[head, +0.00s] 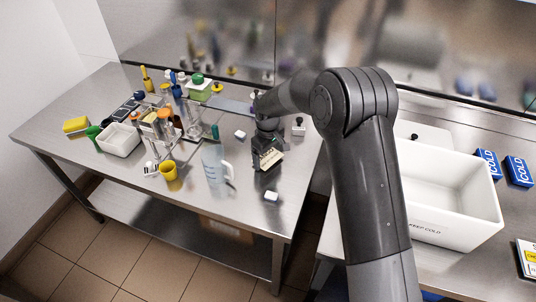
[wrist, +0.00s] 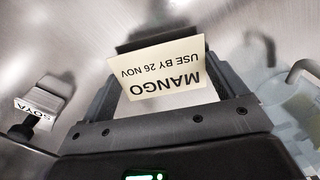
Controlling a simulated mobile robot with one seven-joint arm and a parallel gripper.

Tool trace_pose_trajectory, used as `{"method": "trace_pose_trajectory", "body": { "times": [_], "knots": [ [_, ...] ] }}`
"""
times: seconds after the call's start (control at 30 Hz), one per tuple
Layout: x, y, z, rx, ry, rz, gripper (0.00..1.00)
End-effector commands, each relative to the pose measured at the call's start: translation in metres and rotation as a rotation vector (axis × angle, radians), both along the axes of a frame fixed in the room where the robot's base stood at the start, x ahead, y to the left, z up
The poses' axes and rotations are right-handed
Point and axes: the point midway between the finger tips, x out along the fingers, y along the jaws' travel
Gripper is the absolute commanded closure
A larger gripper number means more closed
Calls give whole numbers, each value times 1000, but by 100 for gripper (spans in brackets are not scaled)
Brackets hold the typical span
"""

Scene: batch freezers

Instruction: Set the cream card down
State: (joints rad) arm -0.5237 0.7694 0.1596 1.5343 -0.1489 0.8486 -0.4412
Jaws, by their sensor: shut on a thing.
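The cream card (wrist: 165,68) is printed "MANGO, USE BY 26 NOV" and reads upside down in the wrist view. My gripper (wrist: 160,90) is shut on it, with one finger on each side. In the head view the card (head: 271,158) is a small tilted cream piece at the end of my gripper (head: 266,160), over the right part of the steel table (head: 240,235). I cannot tell whether the card touches the table.
A clear jug (head: 215,163) stands just left of my gripper. A card holder marked SOYA (wrist: 38,108) is at the left in the wrist view. A small white block (head: 272,196) lies in front. A yellow cup (head: 170,170) and a crowded rack stand further left. A white KEEP COLD bin (head: 455,228) is at the right.

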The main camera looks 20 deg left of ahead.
Motion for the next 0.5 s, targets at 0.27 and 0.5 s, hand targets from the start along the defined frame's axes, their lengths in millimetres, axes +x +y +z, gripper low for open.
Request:
{"method": "trace_pose_trajectory", "body": {
  "times": [0.27,0.5],
  "knots": [
    [0,0,-2,0,0,0,0],
    [0,0,2,0,0,0,0]
  ]
}}
